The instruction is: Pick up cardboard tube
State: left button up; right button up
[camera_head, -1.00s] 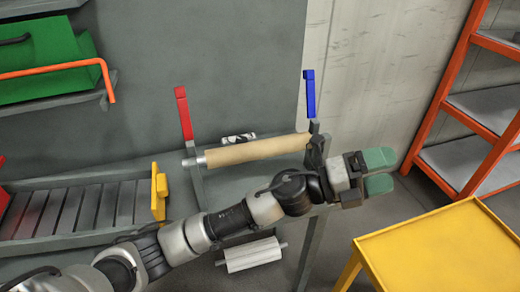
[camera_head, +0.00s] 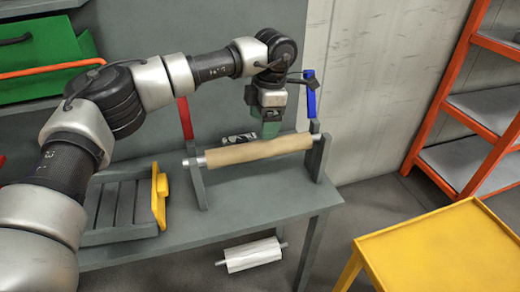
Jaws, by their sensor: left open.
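The cardboard tube (camera_head: 255,152) is a brown roll on a metal rod. It lies roughly level across two grey upright supports on the grey bench. My left gripper (camera_head: 271,130) is open and points down just above and behind the middle of the tube. Its green fingertips come close to the tube's upper edge; I cannot tell whether they touch it. One finger is largely hidden behind the other. My right gripper is not in view.
A red lever (camera_head: 185,118) and a blue lever (camera_head: 311,94) rise at the two supports. A yellow-ended grey rack (camera_head: 125,207) stands left on the bench (camera_head: 255,212). A white roll (camera_head: 252,255) hangs below. A yellow table (camera_head: 440,250) and orange shelving (camera_head: 470,100) are at right.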

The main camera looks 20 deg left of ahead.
aim_at(261, 142)
pick_arm(q)
jog(key=f, duration=0.4)
jog(key=shift+s+a+f, duration=0.15)
jog(key=shift+a+f, duration=0.05)
jog(key=shift+f, duration=0.1)
jog(key=f, duration=0.3)
jog(key=shift+a+f, duration=0.2)
jog(key=shift+f, duration=0.3)
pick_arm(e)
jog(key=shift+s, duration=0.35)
pick_arm(q)
jog(key=shift+s, duration=0.1)
jog(key=shift+c, duration=0.4)
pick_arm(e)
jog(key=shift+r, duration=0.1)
pick_arm(q)
jog(key=shift+c, duration=1.2)
jog(key=c, duration=1)
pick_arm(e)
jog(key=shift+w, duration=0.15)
pick_arm(q)
jog(key=shift+r, duration=0.1)
